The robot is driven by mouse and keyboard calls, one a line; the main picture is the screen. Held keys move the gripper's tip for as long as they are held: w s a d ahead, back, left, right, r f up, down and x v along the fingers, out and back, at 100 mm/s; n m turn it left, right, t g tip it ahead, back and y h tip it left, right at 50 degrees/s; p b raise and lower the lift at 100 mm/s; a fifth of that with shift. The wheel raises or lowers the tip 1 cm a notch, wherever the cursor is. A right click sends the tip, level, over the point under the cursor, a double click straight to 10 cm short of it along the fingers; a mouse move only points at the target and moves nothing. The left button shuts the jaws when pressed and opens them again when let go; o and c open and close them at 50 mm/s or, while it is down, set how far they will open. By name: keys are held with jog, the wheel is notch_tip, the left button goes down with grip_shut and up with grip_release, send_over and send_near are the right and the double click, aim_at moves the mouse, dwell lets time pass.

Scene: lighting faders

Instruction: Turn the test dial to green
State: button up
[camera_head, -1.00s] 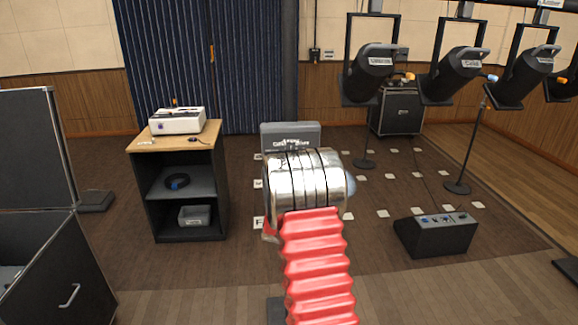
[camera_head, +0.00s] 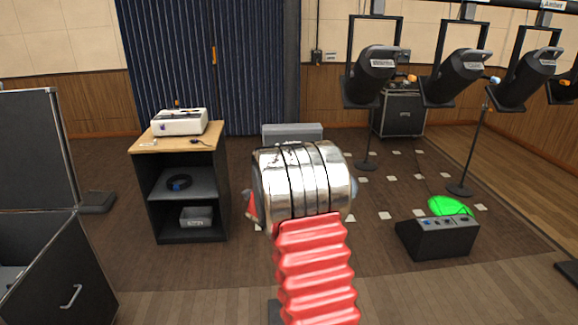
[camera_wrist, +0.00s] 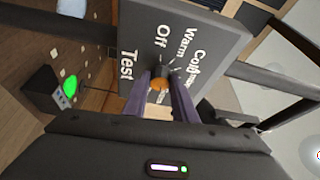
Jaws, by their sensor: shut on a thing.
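In the wrist view a dark panel (camera_wrist: 150,20) carries the white words Test, Off and Warm, and another that I read only in part. The dial (camera_wrist: 160,84), a small knob with an orange part, sits near the words. My gripper (camera_wrist: 161,92) has its two purplish fingers shut on the dial from both sides, hiding part of it and its pointer direction. A bright green patch (camera_head: 450,206) shows on the floor behind a black console; it also shows in the wrist view (camera_wrist: 70,86). In the head view my arm hides the gripper and dial.
The black console (camera_head: 437,238) stands on the floor at right. Several spotlights (camera_head: 374,72) hang at upper right. A wooden-topped shelf unit (camera_head: 184,190) stands left, holding a white device (camera_head: 180,121). A black cabinet (camera_head: 55,270) is at lower left.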

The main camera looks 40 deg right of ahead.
jog(key=shift+a+f, duration=0.1)
jog(key=shift+f, duration=0.2)
jog(key=o, duration=0.7)
jog(key=shift+w, duration=0.1)
jog(key=o, duration=0.3)
jog(key=shift+r, duration=0.1)
jog(key=shift+r, duration=0.1)
jog(key=v, duration=1.3)
jog(key=shift+s+a, duration=0.25)
